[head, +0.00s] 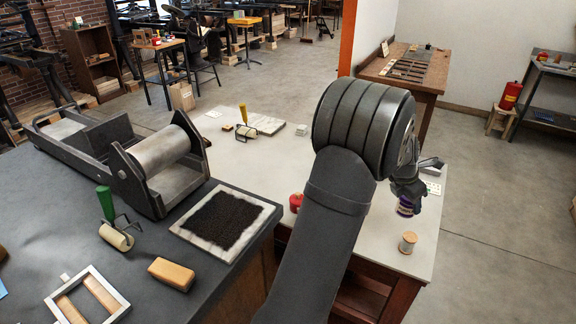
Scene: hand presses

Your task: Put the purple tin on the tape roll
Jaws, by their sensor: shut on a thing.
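The purple tin (405,208) is at the right part of the light-topped table, below my gripper (407,193). My gripper is shut on the tin, though its fingers are small and dark here. I cannot tell whether the tin touches the tabletop. My arm covers the middle of the table.
The dark bench (150,262) at left holds a press, an inked slab and a tan block.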

